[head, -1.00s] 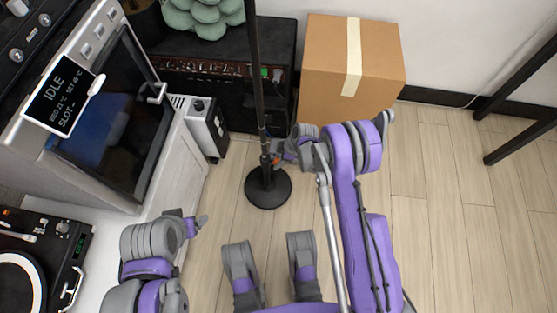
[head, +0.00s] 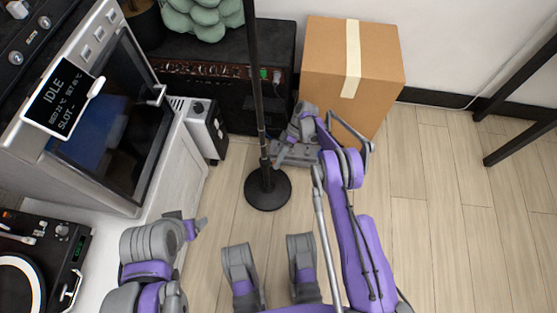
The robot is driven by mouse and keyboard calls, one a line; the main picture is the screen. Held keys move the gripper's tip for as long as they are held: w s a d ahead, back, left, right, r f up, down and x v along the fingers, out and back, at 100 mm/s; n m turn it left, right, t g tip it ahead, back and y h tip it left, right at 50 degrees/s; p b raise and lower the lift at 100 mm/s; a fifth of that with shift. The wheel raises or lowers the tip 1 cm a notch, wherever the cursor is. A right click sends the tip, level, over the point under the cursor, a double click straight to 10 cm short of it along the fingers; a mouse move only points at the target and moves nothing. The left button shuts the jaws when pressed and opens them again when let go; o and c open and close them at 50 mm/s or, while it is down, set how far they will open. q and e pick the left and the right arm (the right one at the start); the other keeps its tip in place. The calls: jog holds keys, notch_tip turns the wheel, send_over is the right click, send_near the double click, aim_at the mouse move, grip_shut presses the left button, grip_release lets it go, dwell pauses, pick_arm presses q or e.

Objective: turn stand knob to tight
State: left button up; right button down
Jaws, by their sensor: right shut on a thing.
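The black stand is a thin upright pole (head: 257,80) on a round base (head: 267,195) on the wooden floor. My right gripper (head: 274,154) is at the lower part of the pole, on its right side, and is shut on the stand knob. The knob itself is hidden behind the gripper, so its setting cannot be seen. My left gripper (head: 201,225) is at the lower left, away from the stand, beside the white cabinet. Its fingers are too small and turned to tell open from shut.
A cardboard box (head: 327,60) stands right behind my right gripper. A black amplifier (head: 225,90) is behind the pole. A white cabinet (head: 180,170) carries a machine with an IDLE screen (head: 62,98) at left. A turntable (head: 35,255) is lower left.

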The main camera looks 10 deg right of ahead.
dwell(0.4)
jog(key=shift+c, duration=1.8)
grip_release()
